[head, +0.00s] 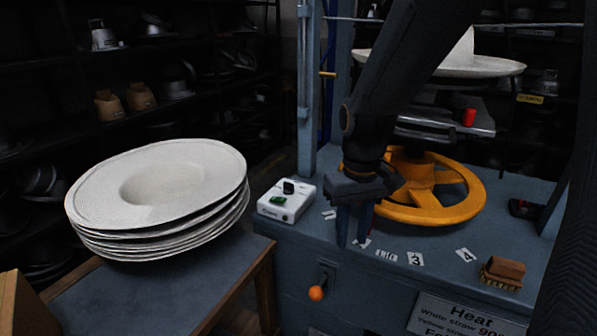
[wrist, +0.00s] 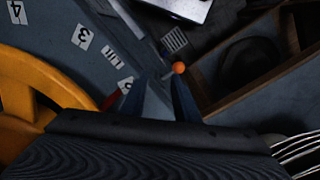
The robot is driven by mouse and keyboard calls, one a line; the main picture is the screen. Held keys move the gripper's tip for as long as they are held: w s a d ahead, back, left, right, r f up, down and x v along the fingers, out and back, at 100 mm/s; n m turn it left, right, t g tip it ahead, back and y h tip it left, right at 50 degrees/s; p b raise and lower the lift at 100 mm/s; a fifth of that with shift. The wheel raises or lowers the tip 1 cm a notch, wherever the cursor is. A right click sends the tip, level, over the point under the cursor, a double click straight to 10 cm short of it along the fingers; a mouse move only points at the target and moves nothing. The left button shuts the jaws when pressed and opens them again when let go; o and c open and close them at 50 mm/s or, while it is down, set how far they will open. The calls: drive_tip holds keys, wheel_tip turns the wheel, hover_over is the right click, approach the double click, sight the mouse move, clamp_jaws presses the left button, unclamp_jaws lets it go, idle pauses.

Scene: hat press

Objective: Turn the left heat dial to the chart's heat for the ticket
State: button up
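My gripper (head: 354,236) points down over the front of the blue bench, with a gap between its two fingers and nothing seen between them. In the wrist view its fingers (wrist: 158,88) are also apart. White labels, among them a 3 (head: 415,258) and a 4 (head: 465,255), lie on the bench to its right; the 3 (wrist: 83,37) shows in the wrist view too. A small red piece (wrist: 113,98) shows beside the left finger; I cannot tell whether it belongs to a dial. No whole dial is visible. The heat chart (head: 460,316) is on the bench front, cut off below. I cannot make out a ticket.
A yellow handwheel (head: 467,200) stands close behind my gripper. A white box (head: 287,203) with a green piece is to the left. An orange-knobbed lever (head: 316,293) juts from the bench front. A brush (head: 502,272) lies right; stacked white hats (head: 160,190) stand left.

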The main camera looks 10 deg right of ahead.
drive_tip(key=w+a+r+n+p, duration=0.1)
drive_tip(key=w+a+r+n, duration=0.1)
drive_tip(key=w, duration=0.5)
drive_tip(key=w+a+r+n, duration=0.1)
drive_tip(key=w+a+r, duration=0.2)
drive_tip(key=w, duration=0.4)
drive_tip(key=n+p, duration=0.1)
drive_tip(key=n, duration=0.3)
approach(288, 183)
drive_tip(key=shift+s+d+f, duration=0.15)
drive_tip(key=shift+d+f, duration=0.1)
drive_tip(key=shift+w+a+f, duration=0.1)
drive_tip(key=shift+w+a, duration=0.05)
drive_tip(key=shift+w, duration=0.05)
wheel_tip(288, 183, down, 7)
drive_tip(key=shift+f+p, duration=0.2)
drive_tip(key=shift+p, duration=0.75)
clamp_jaws()
